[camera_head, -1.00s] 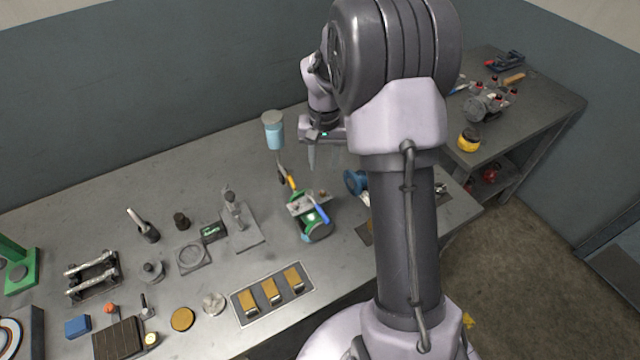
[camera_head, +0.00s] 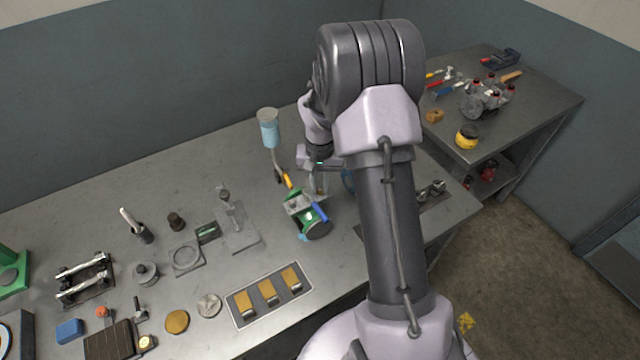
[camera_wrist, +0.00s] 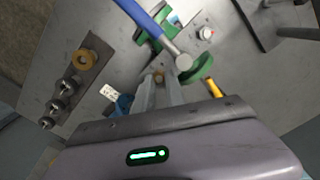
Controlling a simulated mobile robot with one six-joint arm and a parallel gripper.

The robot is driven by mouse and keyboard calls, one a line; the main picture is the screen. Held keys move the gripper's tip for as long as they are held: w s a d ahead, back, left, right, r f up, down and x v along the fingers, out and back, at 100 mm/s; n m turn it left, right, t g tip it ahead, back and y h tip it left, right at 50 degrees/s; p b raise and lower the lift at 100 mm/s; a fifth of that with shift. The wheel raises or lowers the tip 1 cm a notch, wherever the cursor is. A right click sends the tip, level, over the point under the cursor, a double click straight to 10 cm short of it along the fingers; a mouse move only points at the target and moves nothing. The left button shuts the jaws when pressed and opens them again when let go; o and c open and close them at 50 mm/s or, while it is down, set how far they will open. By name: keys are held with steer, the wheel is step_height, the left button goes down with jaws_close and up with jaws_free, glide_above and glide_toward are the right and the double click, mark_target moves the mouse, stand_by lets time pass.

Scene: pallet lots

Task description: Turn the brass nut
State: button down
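The plate is held in a green vise (camera_head: 302,219) on the bench. In the head view my gripper (camera_head: 318,188) is at the plate's right end.
A blue-handled tool (camera_wrist: 146,19) crosses close to my fingers. A dark strip with several fittings, including a brass ring (camera_wrist: 85,60), lies nearby. A light-blue cup-like thing (camera_head: 269,129) rises behind the vise. A tray with brass blocks (camera_head: 268,293) lies in front.

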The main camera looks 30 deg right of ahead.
mark_target(321, 189)
stand_by(0.3)
steer(key=m+b, duration=0.2)
steer(key=m, duration=0.3)
steer(key=shift+d+m+b, duration=0.1)
steer(key=shift+m+b, duration=0.3)
steer(key=m+b, duration=0.2)
steer(key=m, duration=0.3)
steer(key=shift+s+m, duration=0.15)
steer(key=shift+m, duration=0.25)
steer(key=c, duration=1.4)
jaws_free()
step_height(321, 189, up, 18)
steer(key=p, duration=0.4)
steer(key=shift+f+p, duration=0.25)
steer(key=shift+p, duration=0.05)
